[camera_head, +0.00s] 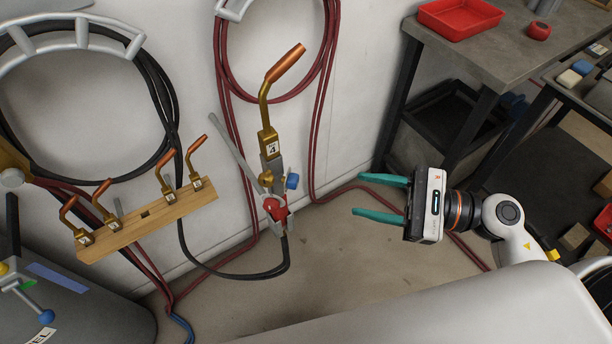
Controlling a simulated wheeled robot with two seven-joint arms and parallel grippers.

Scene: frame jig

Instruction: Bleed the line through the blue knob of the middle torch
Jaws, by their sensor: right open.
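A torch (269,145) with a copper tip and a tag reading 4 stands upright at the middle of the view, near the white wall. Its blue knob (292,181) sticks out on the right side of the body. A red knob (272,206) sits lower, on the front left. My right gripper (358,195) is open and empty, to the right of the torch. Its two teal fingers point left toward the blue knob, with a clear gap between. My left gripper is not in view.
A wooden rack (150,222) with several copper tips is left of the torch. Hose coils (76,45) hang on the wall. A grey cylinder (85,312) stands lower left. A workbench (440,50) with a red tray (459,17) is upper right. Floor between torch and gripper is clear.

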